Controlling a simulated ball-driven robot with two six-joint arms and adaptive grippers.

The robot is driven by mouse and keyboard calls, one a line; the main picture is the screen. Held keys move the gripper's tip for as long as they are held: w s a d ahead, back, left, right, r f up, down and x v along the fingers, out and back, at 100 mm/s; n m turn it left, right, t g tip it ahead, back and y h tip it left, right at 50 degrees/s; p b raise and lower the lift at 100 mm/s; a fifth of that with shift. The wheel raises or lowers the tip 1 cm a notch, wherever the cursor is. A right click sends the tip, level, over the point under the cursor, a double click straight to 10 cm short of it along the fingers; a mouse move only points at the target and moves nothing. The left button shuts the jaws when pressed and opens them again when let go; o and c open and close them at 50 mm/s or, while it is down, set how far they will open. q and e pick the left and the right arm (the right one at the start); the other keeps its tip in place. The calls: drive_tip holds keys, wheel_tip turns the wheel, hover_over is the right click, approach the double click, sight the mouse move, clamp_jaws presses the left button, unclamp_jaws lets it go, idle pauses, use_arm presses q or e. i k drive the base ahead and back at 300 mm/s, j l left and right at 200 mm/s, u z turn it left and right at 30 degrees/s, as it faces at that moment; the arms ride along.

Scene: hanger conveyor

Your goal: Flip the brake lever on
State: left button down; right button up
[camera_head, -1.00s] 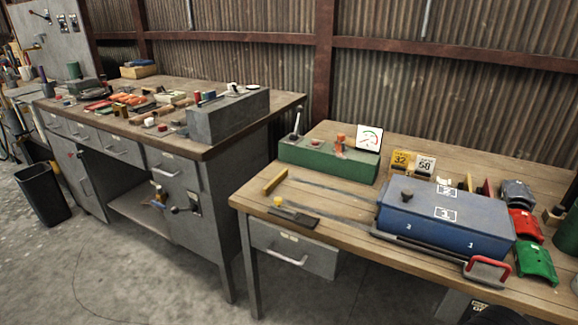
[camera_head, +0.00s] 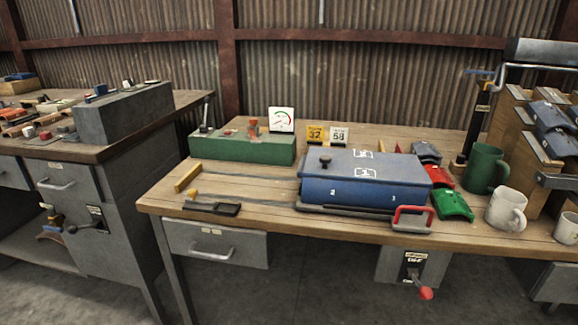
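Three levers show, and their labels are too small to read, so I cannot tell which is the brake lever. A lever with a red knob (camera_head: 425,293) hangs from a grey box (camera_head: 388,265) under the right bench, pointing down and right. A lever with a black knob (camera_head: 72,229) sits on the left bench's grey cabinet front. An upright metal lever (camera_head: 205,113) stands at the left end of the green box (camera_head: 243,149) on the right bench. Neither of my grippers is in view.
The wooden bench (camera_head: 165,209) carries a blue box (camera_head: 362,181), a red-handled tool (camera_head: 412,217), red and green curved pieces, a green mug (camera_head: 483,167) and white mugs. A grey drawer (camera_head: 215,244) hangs below. The left bench is cluttered. The floor between the benches looks clear.

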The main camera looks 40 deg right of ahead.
sight(425, 294)
drive_tip(key=z, duration=1.35)
drive_tip(key=i+l+z, duration=0.15)
drive_tip(key=i+z, duration=0.15)
drive_tip(key=i, duration=0.75)
